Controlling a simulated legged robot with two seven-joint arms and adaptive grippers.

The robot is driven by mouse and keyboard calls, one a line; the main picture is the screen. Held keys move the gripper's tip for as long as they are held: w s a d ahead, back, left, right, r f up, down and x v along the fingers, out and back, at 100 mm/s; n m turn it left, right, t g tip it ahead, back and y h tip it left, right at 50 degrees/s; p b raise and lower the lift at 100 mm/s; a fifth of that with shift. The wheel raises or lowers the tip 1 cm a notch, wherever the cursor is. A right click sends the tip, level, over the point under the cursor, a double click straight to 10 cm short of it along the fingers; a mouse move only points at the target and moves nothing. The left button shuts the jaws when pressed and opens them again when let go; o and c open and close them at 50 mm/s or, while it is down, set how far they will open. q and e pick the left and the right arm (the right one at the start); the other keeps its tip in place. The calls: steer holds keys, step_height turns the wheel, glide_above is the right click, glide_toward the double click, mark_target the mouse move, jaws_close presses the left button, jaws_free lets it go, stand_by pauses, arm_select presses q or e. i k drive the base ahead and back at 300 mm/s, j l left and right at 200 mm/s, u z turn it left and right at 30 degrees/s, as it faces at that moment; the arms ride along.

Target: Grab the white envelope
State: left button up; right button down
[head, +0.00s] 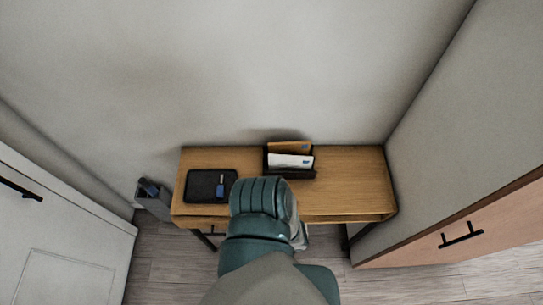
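The white envelope (290,160) stands in a dark letter holder (291,175) at the back of a wooden table. Its upper part shows above the holder's front, and its lower part is hidden. A brown envelope (288,146) stands behind it in the same holder. A teal and grey part of my own body rises from the bottom centre, in front of the holder in the picture. I cannot make out the fingers of either gripper.
A black tray (198,186) with a small blue item (220,187) lies on the table's left side. The wooden table (352,180) is clear on the right. A grey bin (153,203) stands left of it. A white door (75,235) and a cabinet (470,225) flank the space.

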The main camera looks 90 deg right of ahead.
mark_target(276, 162)
steer(key=z, duration=3.15)
